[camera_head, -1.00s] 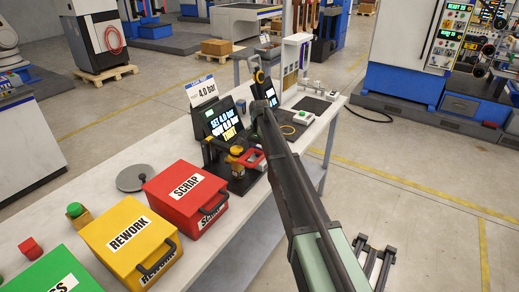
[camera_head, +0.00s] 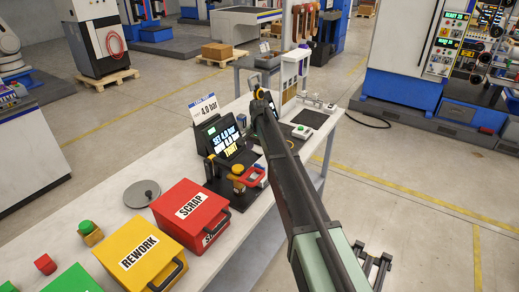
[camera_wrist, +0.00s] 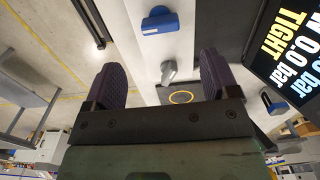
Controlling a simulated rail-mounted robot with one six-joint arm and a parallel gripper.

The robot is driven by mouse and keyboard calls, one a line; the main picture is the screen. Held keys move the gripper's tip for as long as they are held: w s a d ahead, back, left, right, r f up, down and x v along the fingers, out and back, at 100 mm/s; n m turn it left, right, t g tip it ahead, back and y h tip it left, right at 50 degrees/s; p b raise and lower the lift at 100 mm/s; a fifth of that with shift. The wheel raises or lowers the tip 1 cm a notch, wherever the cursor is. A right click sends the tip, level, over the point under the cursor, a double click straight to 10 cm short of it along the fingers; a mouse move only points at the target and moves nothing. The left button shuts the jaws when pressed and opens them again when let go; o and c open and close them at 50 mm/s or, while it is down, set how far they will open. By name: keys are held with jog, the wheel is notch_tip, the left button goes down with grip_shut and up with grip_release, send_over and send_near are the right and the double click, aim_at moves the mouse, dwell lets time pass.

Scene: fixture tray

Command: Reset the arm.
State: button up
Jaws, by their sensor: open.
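My arm (camera_head: 290,180) reaches from the lower right of the head view over the white workbench (camera_head: 245,212), its far end near the dark display (camera_head: 225,140). The fingers are too small and covered to make out there. In the wrist view my gripper (camera_wrist: 162,80) is open, its two dark padded fingers wide apart with nothing held between them. Beyond the fingers are a small grey part (camera_wrist: 168,71) and a dark pad with a yellow ring (camera_wrist: 181,97), both apart from the fingers.
A red SCRAP box (camera_head: 190,212) and a yellow REWORK box (camera_head: 140,252) stand on the bench, beside a grey disc (camera_head: 142,193). A lit screen reading TIGHT (camera_wrist: 290,50) is close to the right finger. Open floor (camera_head: 410,200) lies right of the bench.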

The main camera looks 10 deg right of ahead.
jog(key=s+n+b, duration=0.2)
jog(key=s+n, duration=0.6)
jog(key=s, duration=3.2)
jog(key=shift+f+n, duration=0.25)
jog(key=shift+n, duration=0.05)
